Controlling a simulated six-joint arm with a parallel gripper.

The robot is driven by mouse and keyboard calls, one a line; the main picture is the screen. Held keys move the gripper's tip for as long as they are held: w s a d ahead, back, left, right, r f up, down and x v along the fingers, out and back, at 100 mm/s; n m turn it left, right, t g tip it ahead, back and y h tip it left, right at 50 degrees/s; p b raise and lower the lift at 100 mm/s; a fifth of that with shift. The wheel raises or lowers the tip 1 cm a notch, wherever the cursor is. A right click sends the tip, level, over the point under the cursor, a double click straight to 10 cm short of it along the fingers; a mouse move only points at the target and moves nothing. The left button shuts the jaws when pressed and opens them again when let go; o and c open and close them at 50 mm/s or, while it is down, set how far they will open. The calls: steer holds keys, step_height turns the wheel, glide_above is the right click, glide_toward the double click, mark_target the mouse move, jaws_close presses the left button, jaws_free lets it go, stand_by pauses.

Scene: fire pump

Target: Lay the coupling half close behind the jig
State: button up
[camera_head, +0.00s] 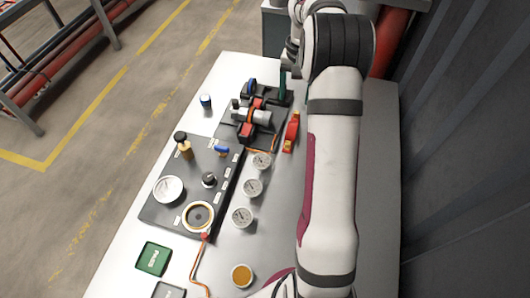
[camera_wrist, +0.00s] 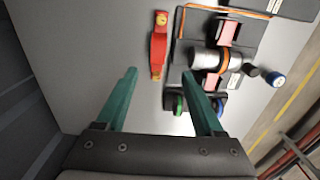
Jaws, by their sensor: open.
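The jig (camera_head: 233,131) is a dark plate with red blocks that carry a silver cylinder (camera_head: 257,118); both also show in the wrist view, the jig (camera_wrist: 185,52) and the cylinder (camera_wrist: 208,60). A dark holder at the jig's far end bears a blue-and-black disc (camera_head: 251,86) and a green-and-black disc (camera_wrist: 178,103). I cannot tell for sure which piece is the coupling half. My gripper (camera_wrist: 160,74) has green fingers, spread apart and empty, above the table near this end. In the head view my arm partly hides it.
A red part with yellow ends (camera_head: 291,132) lies beside the jig. A small blue-topped cylinder (camera_head: 205,101) stands on the other side. A dark board (camera_head: 160,211) with gauges and fittings lies nearer, with loose gauges (camera_head: 253,187) beside it. Bare table (camera_wrist: 95,45) shows left of the red part.

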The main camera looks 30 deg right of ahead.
steer(key=s+a+r+n, duration=0.1)
steer(key=s+a+r, duration=0.2)
steer(key=s+a, duration=0.35)
steer(key=s+a+r+n+y, duration=0.1)
steer(key=s+a+r, duration=0.3)
steer(key=a, duration=0.5)
steer(key=s+a+r, duration=0.3)
steer(key=s+a, duration=0.3)
steer(key=a, duration=0.1)
steer(key=s+a+f, duration=0.1)
steer(key=s+a, duration=0.2)
steer(key=s, duration=0.3)
steer(key=s+a+f+n, duration=0.1)
steer(key=s+a+f, duration=0.1)
steer(key=s, duration=0.4)
steer(key=shift+s+a+y, duration=0.15)
steer(key=shift+a+y, duration=0.25)
